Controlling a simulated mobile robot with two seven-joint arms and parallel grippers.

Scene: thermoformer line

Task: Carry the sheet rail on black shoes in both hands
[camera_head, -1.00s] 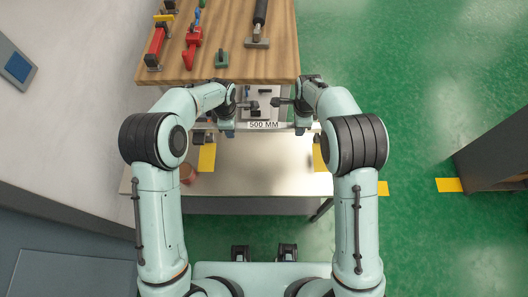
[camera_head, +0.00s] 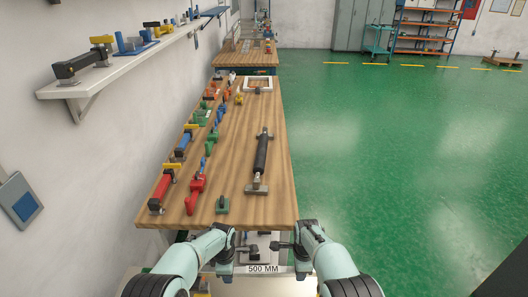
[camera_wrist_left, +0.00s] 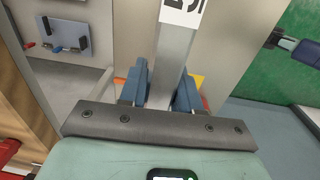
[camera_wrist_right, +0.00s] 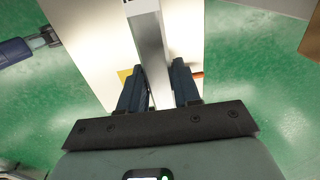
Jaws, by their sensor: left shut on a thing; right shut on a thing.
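The sheet rail (camera_head: 264,269) is a pale grey bar with a white "500 MM" label, held level in front of me just off the near end of the wooden bench. My left gripper (camera_head: 228,266) is shut on its left part; the left wrist view shows the silver bar (camera_wrist_left: 173,62) between the blue fingers (camera_wrist_left: 161,92). My right gripper (camera_head: 302,266) is shut on its right part; the right wrist view shows the bar (camera_wrist_right: 149,45) between dark blue fingers (camera_wrist_right: 157,88). I cannot make out its black shoes clearly.
The wooden bench (camera_head: 235,140) runs away ahead. A wall shelf (camera_head: 140,50) is at left. Open green floor (camera_head: 400,150) lies at right.

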